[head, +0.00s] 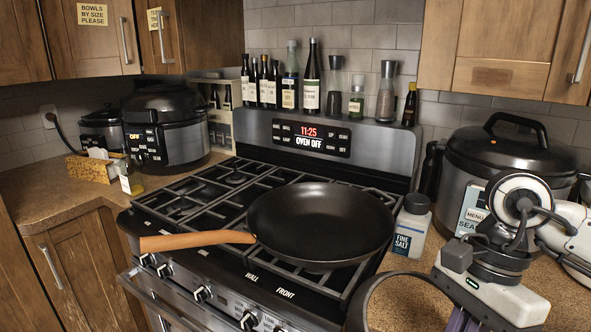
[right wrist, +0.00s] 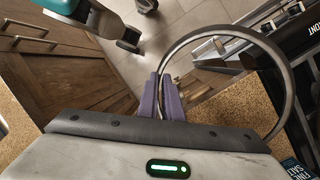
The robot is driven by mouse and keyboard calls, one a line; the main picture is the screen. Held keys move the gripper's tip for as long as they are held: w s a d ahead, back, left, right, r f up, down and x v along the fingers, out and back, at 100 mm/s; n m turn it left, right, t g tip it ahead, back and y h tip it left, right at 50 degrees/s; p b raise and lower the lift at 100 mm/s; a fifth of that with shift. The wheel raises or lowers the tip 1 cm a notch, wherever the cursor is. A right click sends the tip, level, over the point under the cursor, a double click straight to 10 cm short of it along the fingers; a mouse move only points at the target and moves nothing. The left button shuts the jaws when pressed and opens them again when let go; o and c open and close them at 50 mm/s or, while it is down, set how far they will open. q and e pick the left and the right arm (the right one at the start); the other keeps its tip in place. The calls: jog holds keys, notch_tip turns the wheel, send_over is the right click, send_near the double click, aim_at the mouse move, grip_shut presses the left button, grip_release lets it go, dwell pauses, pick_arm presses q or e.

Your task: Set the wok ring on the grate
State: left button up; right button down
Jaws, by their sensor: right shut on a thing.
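The wok ring (head: 358,308) is a dark round metal band at the bottom of the head view, in front of the counter to the right of the stove. My right gripper (head: 460,318) is shut on its rim. In the right wrist view the purple fingers (right wrist: 170,97) pinch one side of the ring (right wrist: 287,78). The black grate (head: 195,197) covers the stove top. A black wok (head: 320,222) with a wooden handle rests on its right part, the handle pointing left. The ring is apart from the grate.
A fine salt bottle (head: 411,226) stands beside the stove's right edge, near the wok. A large dark cooker (head: 510,165) is at the right back. Bottles (head: 311,85) line the ledge behind the stove. The left grates are clear.

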jog(key=n, duration=0.2)
jog(key=f+n+h, duration=0.1)
jog(key=n, duration=0.1)
jog(key=f+n, duration=0.1)
jog(key=n, duration=0.2)
jog(key=shift+s+a+f+g+h, duration=0.1)
jog(key=shift+a+g+h, duration=0.1)
jog(key=shift+g+h, duration=0.15)
jog(key=n, duration=0.2)
jog(key=f+n+h, duration=0.1)
jog(key=n, duration=0.1)
jog(key=shift+s+d+f, duration=0.1)
jog(key=n, duration=0.2)
jog(key=f+n+h, duration=0.1)
jog(key=n, duration=0.1)
jog(key=shift+d, duration=0.25)
jog(key=shift+f, duration=0.1)
